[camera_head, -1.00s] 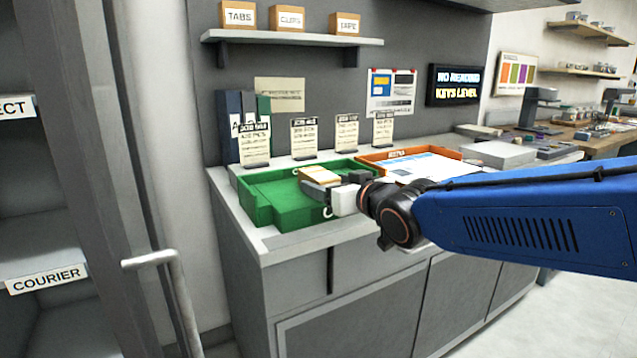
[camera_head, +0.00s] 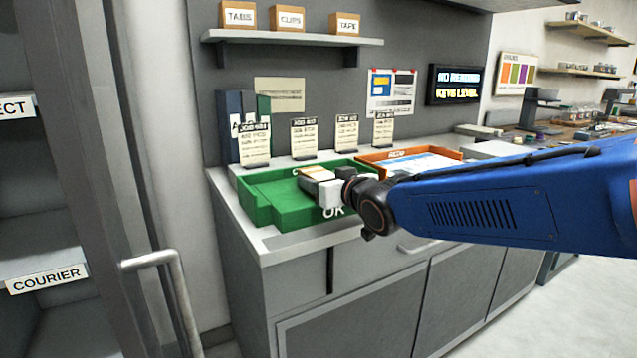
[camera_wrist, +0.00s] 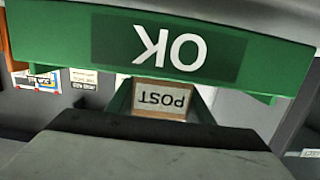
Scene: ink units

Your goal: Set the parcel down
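The parcel (camera_head: 316,173) is a small tan box over the right part of the green tray (camera_head: 262,207). My gripper (camera_head: 314,182) reaches in over the tray's front right side and appears shut on the parcel. In the wrist view, which is upside down, a tan face lettered POST (camera_wrist: 160,99) shows between two dark bars that look like my fingers. The tray's green front (camera_wrist: 60,40), lettered OK, fills the top of that view. Whether the parcel's underside touches the tray floor is hidden.
An orange-rimmed tray (camera_head: 451,154) with papers stands right of the green one. Upright note cards (camera_head: 304,137) and binders (camera_head: 241,110) stand behind. The green tray's left part is clear. A door handle (camera_head: 165,262) is at the front left.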

